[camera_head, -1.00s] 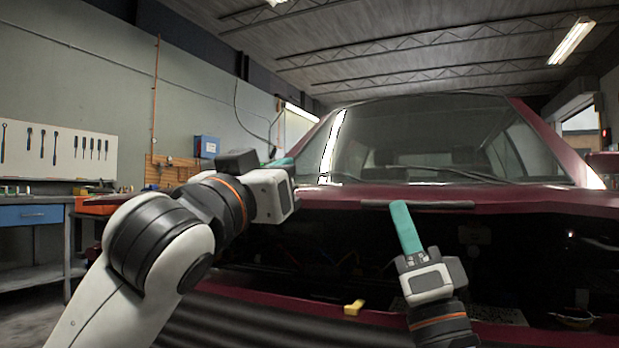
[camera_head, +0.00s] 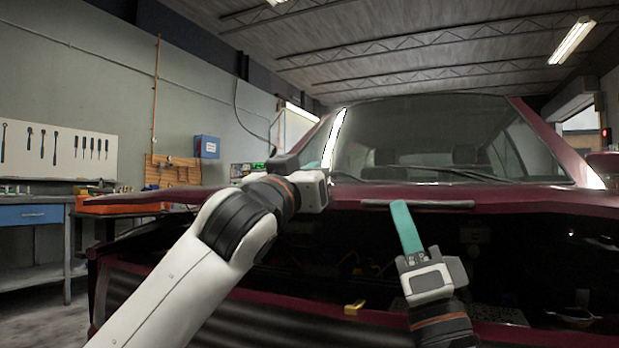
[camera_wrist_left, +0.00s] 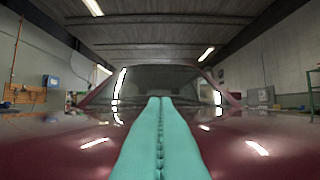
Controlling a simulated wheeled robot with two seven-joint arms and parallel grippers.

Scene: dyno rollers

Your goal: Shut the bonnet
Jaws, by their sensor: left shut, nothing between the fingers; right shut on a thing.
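The dark red bonnet (camera_head: 520,197) is partly raised, its front edge standing above the dark open engine bay (camera_head: 520,255). A dark bar (camera_head: 450,205) runs along the middle of that edge. My right gripper (camera_head: 400,204) points up in front of the bay, its teal fingers shut with their tips at the left part of the bar. My left gripper (camera_wrist_left: 160,100) is shut and empty. In the left wrist view its fingers point over the bonnet's top surface (camera_wrist_left: 60,145) toward the windscreen; contact cannot be told. In the head view my left wrist mostly hides these fingers.
The front panel (camera_head: 240,310) of the car lies below the bay. A small yellow part (camera_head: 354,308) sits at the bay's front. A workbench with a blue drawer (camera_head: 30,215) and a tool board (camera_head: 60,150) stand at the left, with clear floor before them.

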